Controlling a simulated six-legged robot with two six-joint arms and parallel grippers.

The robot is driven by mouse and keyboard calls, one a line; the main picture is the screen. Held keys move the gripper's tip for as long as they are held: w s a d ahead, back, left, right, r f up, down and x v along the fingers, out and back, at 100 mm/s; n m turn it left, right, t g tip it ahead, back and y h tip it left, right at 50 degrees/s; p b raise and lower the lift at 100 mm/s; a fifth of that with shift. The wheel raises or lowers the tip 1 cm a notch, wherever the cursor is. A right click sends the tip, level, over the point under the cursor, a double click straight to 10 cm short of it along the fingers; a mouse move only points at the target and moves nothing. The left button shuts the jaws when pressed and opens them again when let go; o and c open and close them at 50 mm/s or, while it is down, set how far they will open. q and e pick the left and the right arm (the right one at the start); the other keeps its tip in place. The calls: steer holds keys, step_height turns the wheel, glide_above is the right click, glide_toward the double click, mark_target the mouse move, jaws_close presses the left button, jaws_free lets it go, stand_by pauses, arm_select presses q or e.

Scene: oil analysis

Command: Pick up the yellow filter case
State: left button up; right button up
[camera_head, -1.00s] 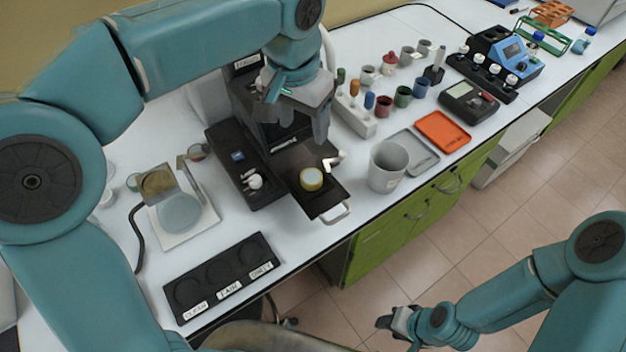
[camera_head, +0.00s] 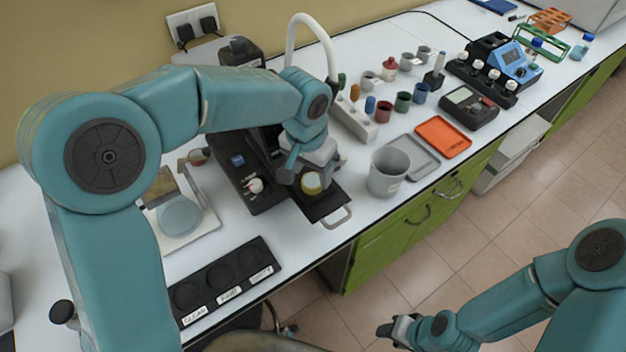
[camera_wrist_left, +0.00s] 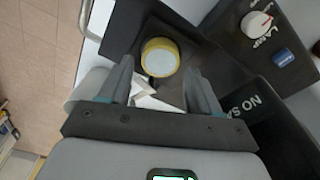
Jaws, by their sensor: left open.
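The yellow filter case (camera_head: 311,184) is a small round case with a pale top, resting on the black pull-out tray (camera_head: 333,204) of the black machine. My left gripper (camera_head: 312,180) is directly over it, pointing down. In the left wrist view the case (camera_wrist_left: 160,57) lies just beyond and between the two spread fingers of the left gripper (camera_wrist_left: 158,82). The gripper is open and empty. My right gripper (camera_head: 392,330) hangs over the floor at the lower right, away from the counter; its fingers are too small to judge.
A grey cup (camera_head: 388,172) stands right of the tray. A grey tray and an orange tray (camera_head: 443,137) lie beyond it. A black three-well holder (camera_head: 222,277) lies front left. The machine's control panel with a white knob (camera_wrist_left: 257,25) is close beside the case.

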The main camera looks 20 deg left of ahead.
mark_target(312, 184)
arm_select(q)
step_height(312, 184, down, 3)
steer(key=shift+r, duration=0.2)
steer(key=shift+w, duration=0.15)
steer(key=c, duration=0.8)
steer(key=shift+r, duration=0.1)
